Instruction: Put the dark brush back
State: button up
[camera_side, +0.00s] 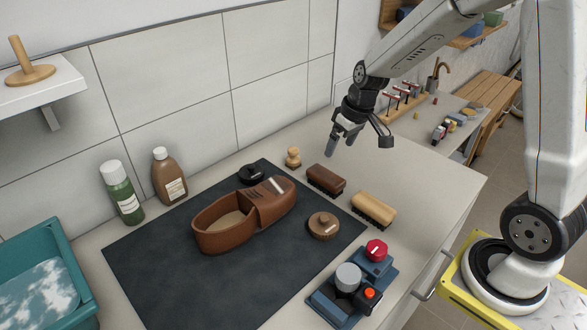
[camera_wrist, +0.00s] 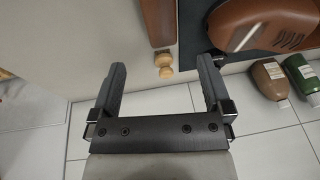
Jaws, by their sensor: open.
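The dark brush (camera_side: 326,179) is a brown wooden block with dark bristles. It lies bristles down on the grey counter, beside the right edge of the dark mat. In the wrist view the dark brush (camera_wrist: 157,22) is at the top centre, partly cut off by the frame. My gripper (camera_side: 358,141) is open and empty in the air, above and behind the brush in the side view. In the wrist view its fingers (camera_wrist: 162,72) are spread, with a small wooden knob-shaped piece (camera_wrist: 163,66) seen between them.
A light brush (camera_side: 374,209) lies in front of the dark one. A brown shoe-shaped piece (camera_side: 222,239), a black round tin (camera_side: 251,173) and a brown round lid (camera_side: 323,226) are on the mat (camera_side: 150,275). Bottles (camera_side: 121,193) stand left; blue blocks with knobs (camera_side: 340,305) stand in front.

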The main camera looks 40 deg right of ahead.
dwell(0.6)
jog(key=s+a+f, duration=0.1)
jog(key=s+a, duration=0.2)
jog(key=s, duration=0.3)
jog(key=s+a+h, duration=0.1)
jog(key=s+a, duration=0.3)
jog(key=s, duration=0.2)
jog(key=shift+a+f, duration=0.25)
jog(key=shift+f, duration=0.1)
dwell(0.5)
